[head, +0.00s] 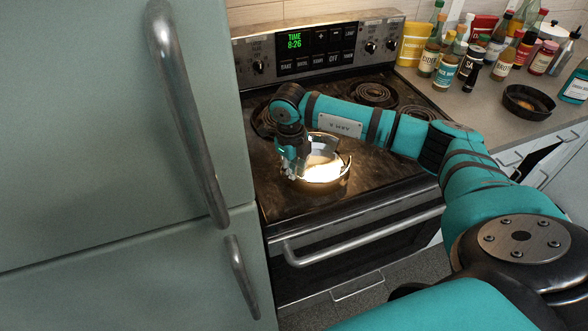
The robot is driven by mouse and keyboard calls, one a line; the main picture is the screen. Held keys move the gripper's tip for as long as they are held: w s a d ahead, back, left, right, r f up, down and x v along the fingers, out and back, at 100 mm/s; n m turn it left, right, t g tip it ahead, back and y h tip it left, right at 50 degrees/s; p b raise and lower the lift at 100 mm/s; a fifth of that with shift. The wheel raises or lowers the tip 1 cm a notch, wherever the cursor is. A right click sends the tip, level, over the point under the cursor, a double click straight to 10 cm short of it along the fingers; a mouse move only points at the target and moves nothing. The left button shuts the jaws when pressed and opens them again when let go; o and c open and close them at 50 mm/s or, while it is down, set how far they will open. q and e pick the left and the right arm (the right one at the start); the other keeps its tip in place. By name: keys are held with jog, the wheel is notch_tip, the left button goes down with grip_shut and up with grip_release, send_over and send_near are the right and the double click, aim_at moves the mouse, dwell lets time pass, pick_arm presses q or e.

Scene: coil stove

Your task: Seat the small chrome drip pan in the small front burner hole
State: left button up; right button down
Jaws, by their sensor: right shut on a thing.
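The small chrome drip pan (326,168) is over the front left part of the stove top (365,190), shining brightly. My right gripper (291,168) is shut on its left side, with the wrist above pointing down. I cannot tell whether the pan rests in the front burner hole or is held just above it, as the pan and gripper cover that spot. My left gripper is not in view.
Coil burners sit at the rear right (376,95) and rear left (264,122). A green fridge (110,130) stands close on the left. Bottles (446,72) and a black skillet (528,101) stand on the right counter. The oven handle (365,236) runs along the front.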

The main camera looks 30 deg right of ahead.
jog(key=shift+f+b, duration=1.65)
jog(key=shift+f, duration=0.3)
jog(key=c, duration=1.4)
grip_release()
jog(key=shift+r+p, duration=2.45)
jog(key=shift+r, duration=1.6)
jog(key=shift+f, duration=0.1)
